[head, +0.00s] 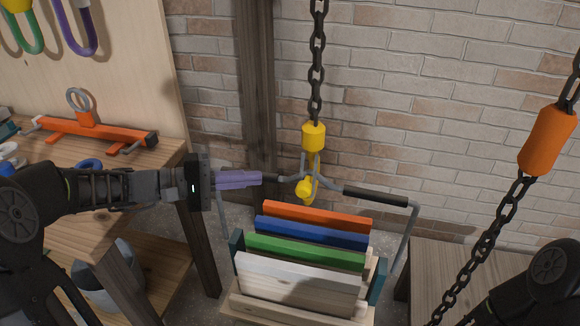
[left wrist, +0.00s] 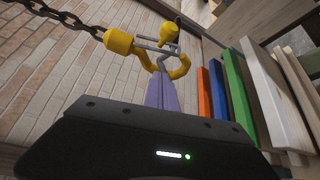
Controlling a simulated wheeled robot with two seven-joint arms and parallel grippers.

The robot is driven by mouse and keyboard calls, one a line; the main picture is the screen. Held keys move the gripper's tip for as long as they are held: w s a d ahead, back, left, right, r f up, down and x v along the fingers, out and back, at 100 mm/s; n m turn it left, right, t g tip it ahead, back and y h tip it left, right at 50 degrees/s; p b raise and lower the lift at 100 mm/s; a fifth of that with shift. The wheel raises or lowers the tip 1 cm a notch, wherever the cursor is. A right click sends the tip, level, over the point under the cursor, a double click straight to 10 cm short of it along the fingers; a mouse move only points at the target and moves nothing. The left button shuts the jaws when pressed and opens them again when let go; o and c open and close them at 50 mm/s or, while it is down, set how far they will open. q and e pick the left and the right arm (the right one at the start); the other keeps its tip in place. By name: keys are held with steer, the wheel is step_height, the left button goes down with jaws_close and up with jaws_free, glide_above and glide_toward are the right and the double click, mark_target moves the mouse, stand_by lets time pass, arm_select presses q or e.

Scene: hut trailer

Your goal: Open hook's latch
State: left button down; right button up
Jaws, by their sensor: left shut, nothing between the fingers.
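A yellow hook (head: 306,188) hangs from a dark chain (head: 317,60) in the middle of the head view. Its yellow top collar (head: 313,137) sits above a grey latch part (head: 311,165). The hook also shows in the left wrist view (left wrist: 179,68), with grey bars (left wrist: 155,48) across its opening. Whether the fingertips touch the handle or hook is unclear. My right gripper is out of view.
The rack (head: 290,312) holds several coloured boards below the hook. A workbench (head: 150,153) with an orange tool (head: 95,131) stands at the left. A second chain with an orange block (head: 547,140) hangs at the right. A brick wall closes the back.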

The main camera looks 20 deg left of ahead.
mark_target(307, 179)
arm_select(q)
steer(key=shift+s+d+r, duration=0.25)
steer(key=shift+s+d, duration=0.05)
steer(key=shift+s, duration=0.05)
steer(key=shift+m, duration=0.3)
steer(key=x, duration=1)
